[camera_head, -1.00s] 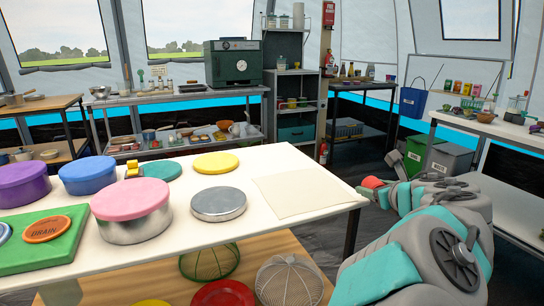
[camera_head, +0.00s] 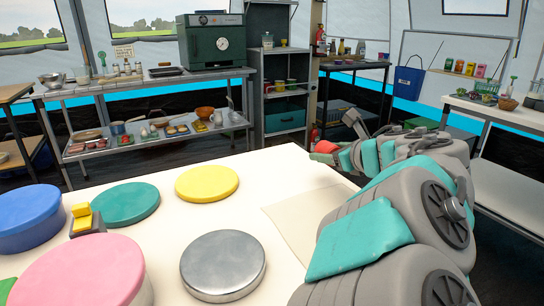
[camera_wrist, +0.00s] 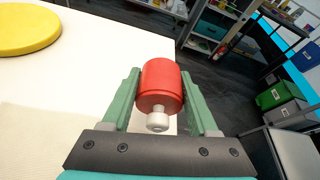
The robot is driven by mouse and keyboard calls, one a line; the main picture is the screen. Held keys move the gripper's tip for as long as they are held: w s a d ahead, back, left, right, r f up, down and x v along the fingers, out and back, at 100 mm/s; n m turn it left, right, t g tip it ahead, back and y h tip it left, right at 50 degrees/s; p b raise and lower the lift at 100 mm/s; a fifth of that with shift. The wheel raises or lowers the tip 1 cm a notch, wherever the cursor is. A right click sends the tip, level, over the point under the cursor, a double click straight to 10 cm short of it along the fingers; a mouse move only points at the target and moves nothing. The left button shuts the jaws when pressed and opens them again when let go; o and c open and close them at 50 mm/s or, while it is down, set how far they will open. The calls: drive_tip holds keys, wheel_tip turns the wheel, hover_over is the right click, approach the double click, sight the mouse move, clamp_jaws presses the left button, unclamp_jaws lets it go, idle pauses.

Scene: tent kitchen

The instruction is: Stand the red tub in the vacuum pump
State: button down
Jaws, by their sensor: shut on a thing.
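The red tub (camera_wrist: 160,80) is a short red cylinder with a white knob on its near end. My gripper (camera_wrist: 160,88) has its green fingers on either side of the tub and is shut on it. In the wrist view they are above the table's edge. In the head view the red tub (camera_head: 327,146) shows small at the far end of my arm, just past the table's far right corner. I cannot tell which thing is the vacuum pump; nothing in view is clearly one.
The white table (camera_head: 300,170) carries a yellow disc (camera_head: 207,183), a teal disc (camera_head: 125,204), a silver lid (camera_head: 223,265) and a pink-lidded tin (camera_head: 75,275). A dark green cabinet with a dial (camera_head: 210,42) stands on the back shelf. Dark floor is open beyond the table.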

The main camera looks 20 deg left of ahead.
drive_tip(key=p, duration=0.3)
hover_over(276, 161)
drive_tip(key=shift+s+d+f, duration=0.2)
drive_tip(key=shift+f, duration=0.4)
drive_tip(key=shift+w+a+f+b, duration=0.1)
drive_tip(key=shift+f+b, duration=0.1)
drive_tip(key=shift+f, duration=0.75)
drive_tip(key=shift+w+a+f+b, duration=0.1)
drive_tip(key=shift+f+b, duration=0.1)
drive_tip(key=shift+f, duration=0.7)
drive_tip(key=shift+f, duration=0.2)
drive_tip(key=shift+c, duration=0.8)
unclamp_jaws()
